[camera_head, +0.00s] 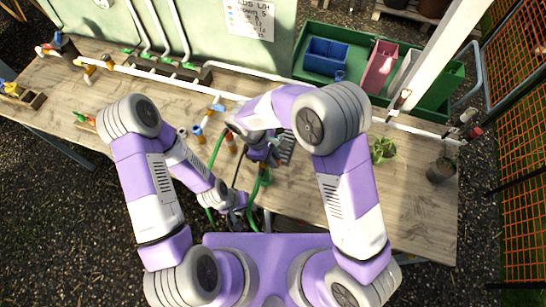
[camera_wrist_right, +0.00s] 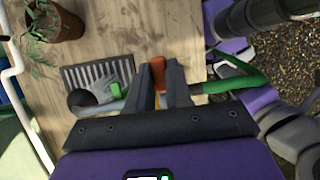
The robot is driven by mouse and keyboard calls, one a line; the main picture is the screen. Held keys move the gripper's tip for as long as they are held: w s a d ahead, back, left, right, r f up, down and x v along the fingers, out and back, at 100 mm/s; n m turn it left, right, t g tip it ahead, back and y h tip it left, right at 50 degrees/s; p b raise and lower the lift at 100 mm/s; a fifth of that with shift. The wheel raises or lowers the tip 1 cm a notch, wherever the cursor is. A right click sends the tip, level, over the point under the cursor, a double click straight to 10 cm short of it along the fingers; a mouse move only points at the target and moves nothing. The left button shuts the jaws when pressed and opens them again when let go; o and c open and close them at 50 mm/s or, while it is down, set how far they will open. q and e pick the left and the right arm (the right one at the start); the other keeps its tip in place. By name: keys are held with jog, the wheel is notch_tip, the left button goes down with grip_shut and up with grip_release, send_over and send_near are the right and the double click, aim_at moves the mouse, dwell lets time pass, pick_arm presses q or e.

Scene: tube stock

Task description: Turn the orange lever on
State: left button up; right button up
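The orange lever (camera_wrist_right: 158,71) shows in the right wrist view, standing between the fingertips of my right gripper (camera_wrist_right: 159,76). The fingers lie close against both its sides, with no clear gap at the tips. Its base and the fitting under it are hidden by the fingers. A green hose (camera_wrist_right: 235,80) runs off to the right of the fingers. In the head view my right gripper (camera_head: 272,152) is over the middle of the bench, and the arm hides the lever. My left gripper (camera_head: 234,203) is low at the bench's front edge; its fingers are too small to read.
The wooden bench (camera_head: 330,200) carries a white pipe (camera_head: 200,91) along its back. A green tray (camera_head: 310,76) with blue and pink bins stands at the back right. A leafy plant (camera_head: 383,150) and a dark pot (camera_head: 440,170) stand at right. A slotted grate (camera_wrist_right: 97,74) lies beside the gripper.

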grip_shut()
jog(key=shift+w+n+b, duration=0.1)
jog(key=shift+n+b, duration=0.2)
jog(key=shift+b, duration=0.05)
jog(key=o, duration=0.7)
grip_release()
jog(key=shift+r, duration=0.1)
jog(key=v, duration=0.7)
jog(key=shift+r, duration=0.2)
